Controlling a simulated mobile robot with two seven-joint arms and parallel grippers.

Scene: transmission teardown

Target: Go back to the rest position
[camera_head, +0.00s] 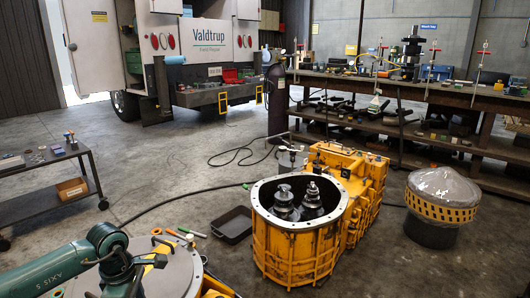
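My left arm comes in from the lower left, and its green links bend downward. The area of my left gripper (150,263) is at the bottom left, in front of a round grey-topped surface (178,275). Its fingers are too dark and small to tell whether they are open or shut. I cannot make out anything held. My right gripper is not in view. The yellow transmission housing (290,245) stands open on the floor at centre, with two grey gear shafts (312,196) upright inside.
A black tray (233,226) lies left of the housing. A dark cart (40,205) stands at left, a yellow-banded drum (440,208) at right. A workbench (440,96) and truck stand behind. Cables cross the floor.

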